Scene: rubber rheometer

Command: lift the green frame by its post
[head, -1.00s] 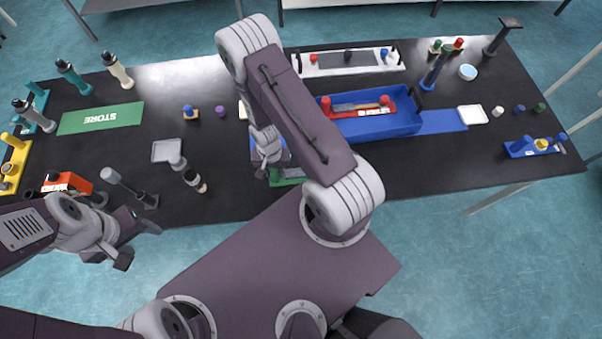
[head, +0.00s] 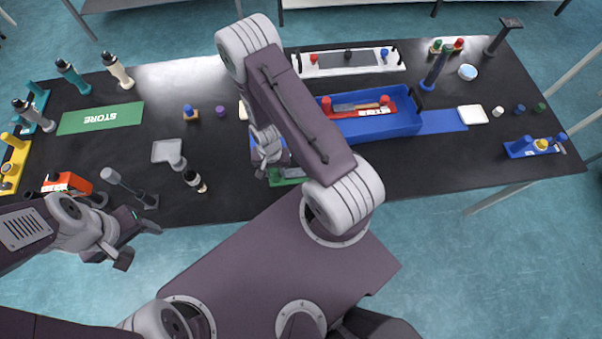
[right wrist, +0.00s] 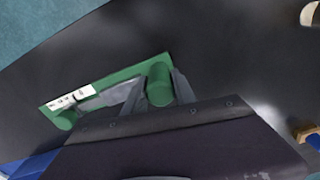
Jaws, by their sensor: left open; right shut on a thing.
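The green frame (right wrist: 108,90) shows in the right wrist view as a long plate with a white label and a grey strip along it. Its green post (right wrist: 160,86) stands between the fingers of my right gripper (right wrist: 158,90), which is shut on it. In the head view the green frame (head: 290,181) lies near the table's front edge, mostly hidden behind my right arm. My right gripper (head: 265,168) is over its left end. I cannot tell whether the frame is clear of the table. My left gripper (head: 142,243) is open and empty at the table's front left edge.
A blue tray (head: 400,126) holding a red frame (head: 345,109) lies just behind the green frame. A white tray (head: 330,71) is at the back. A green STORE mat (head: 75,124) lies at the left, with bare table before it.

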